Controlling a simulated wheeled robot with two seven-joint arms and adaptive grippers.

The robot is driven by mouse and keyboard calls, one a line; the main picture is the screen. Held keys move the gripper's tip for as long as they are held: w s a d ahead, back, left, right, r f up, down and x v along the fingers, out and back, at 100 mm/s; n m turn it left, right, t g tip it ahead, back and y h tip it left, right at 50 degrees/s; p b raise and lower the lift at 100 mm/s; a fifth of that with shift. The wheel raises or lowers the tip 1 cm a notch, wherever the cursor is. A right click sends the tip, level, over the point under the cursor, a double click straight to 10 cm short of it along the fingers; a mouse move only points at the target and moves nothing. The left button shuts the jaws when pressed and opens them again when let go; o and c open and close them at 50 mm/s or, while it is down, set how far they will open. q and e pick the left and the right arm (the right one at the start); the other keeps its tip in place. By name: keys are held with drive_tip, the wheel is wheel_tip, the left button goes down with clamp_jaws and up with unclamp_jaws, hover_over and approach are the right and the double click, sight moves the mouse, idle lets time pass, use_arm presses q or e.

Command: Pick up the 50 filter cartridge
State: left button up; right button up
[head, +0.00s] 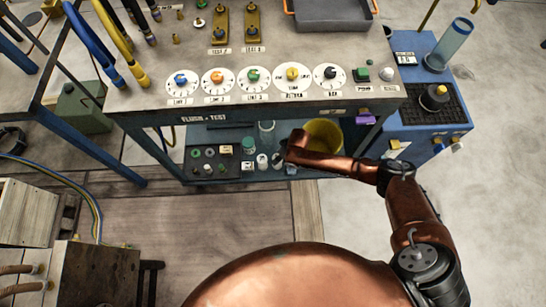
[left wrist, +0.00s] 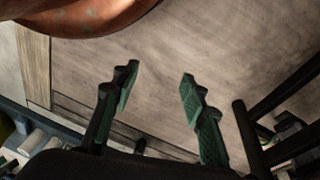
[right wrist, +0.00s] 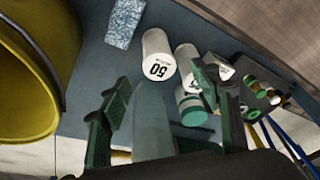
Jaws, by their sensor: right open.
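The 50 filter cartridge (right wrist: 157,55) is a white cylinder with a black "50", upside down in the right wrist view. It stands on the blue lower shelf under the bench; in the head view it (head: 277,160) is small, beside my right forearm's end. My right gripper (right wrist: 160,78) is open and empty, its fingers pointing toward the cartridge without visibly touching it. In the head view its fingers are not clear. A second white cylinder (right wrist: 185,54) stands close beside the cartridge, its label partly hidden by a finger. My left gripper (left wrist: 158,75) is open and empty above the floor.
A clear glass jar (right wrist: 151,125) and a green-lidded jar (right wrist: 193,105) stand near the right fingers. A yellow bucket (right wrist: 25,90) is at the left; a speckled blue block (right wrist: 125,22) lies beyond. The bench top (head: 150,95) with dials overhangs the shelf.

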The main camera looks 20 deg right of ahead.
drive_tip(key=b, duration=0.1)
drive_tip(key=g+b, duration=0.1)
drive_tip(key=shift+w+a+f+n+h+b, duration=0.1)
drive_tip(key=shift+w+a+n+h+b, duration=0.1)
drive_tip(key=shift+w+n+h+b, duration=0.15)
use_arm(q)
wheel_tip(320, 180, up, 4)
drive_tip(key=w, duration=0.2)
use_arm(e)
drive_tip(key=shift+f+b, duration=0.8)
drive_tip(key=shift+f, duration=0.15)
drive_tip(key=shift+w+a+f, duration=0.1)
drive_tip(key=shift+w+f, duration=0.1)
drive_tip(key=f+b, duration=0.3)
drive_tip(key=shift+w+a+f+b, duration=0.2)
drive_tip(key=shift+w+f+b, duration=0.15)
drive_tip(key=shift+w+f, duration=0.05)
drive_tip(key=shift+w+f+b, duration=0.15)
drive_tip(key=shift+f+b, duration=0.2)
drive_tip(key=shift+f, duration=0.15)
use_arm(q)
drive_tip(key=w+d+f+t+h, duration=0.1)
drive_tip(key=w+d+f+t, duration=0.3)
drive_tip(key=f, duration=0.4)
drive_tip(key=shift+w+f+t, duration=0.2)
drive_tip(key=shift+w+t, duration=0.1)
drive_tip(key=shift+w, duration=0.45)
use_arm(e)
drive_tip(key=shift+r, duration=0.1)
